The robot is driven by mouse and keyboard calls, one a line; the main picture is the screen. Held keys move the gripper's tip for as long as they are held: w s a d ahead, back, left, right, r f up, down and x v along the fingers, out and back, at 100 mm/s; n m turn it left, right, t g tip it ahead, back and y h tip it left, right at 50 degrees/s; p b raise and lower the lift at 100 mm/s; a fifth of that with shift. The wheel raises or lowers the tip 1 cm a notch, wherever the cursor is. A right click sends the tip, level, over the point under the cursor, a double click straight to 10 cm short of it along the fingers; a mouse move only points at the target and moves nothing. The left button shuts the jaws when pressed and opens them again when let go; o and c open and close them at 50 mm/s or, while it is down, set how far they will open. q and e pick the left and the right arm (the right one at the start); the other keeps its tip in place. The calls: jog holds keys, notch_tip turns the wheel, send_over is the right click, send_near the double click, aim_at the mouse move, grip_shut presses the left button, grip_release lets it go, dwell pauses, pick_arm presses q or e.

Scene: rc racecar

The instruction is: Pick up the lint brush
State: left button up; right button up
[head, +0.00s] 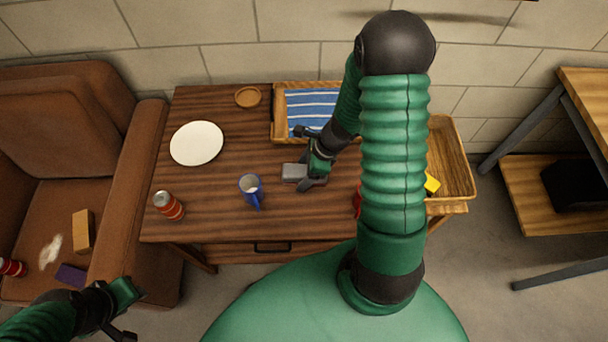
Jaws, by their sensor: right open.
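Part of the object is hidden by the gripper. My left gripper (127,312) is at the lower left, away from the table, in front of the brown armchair; its opening is unclear.
A tray with striped cloth (305,108) and a wicker basket (455,165) are behind and right. My right arm hides part of a red item.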

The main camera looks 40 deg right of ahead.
jog(key=shift+s+d+r, duration=0.1)
jog(key=shift+s+d, duration=0.05)
jog(key=c, duration=1.5)
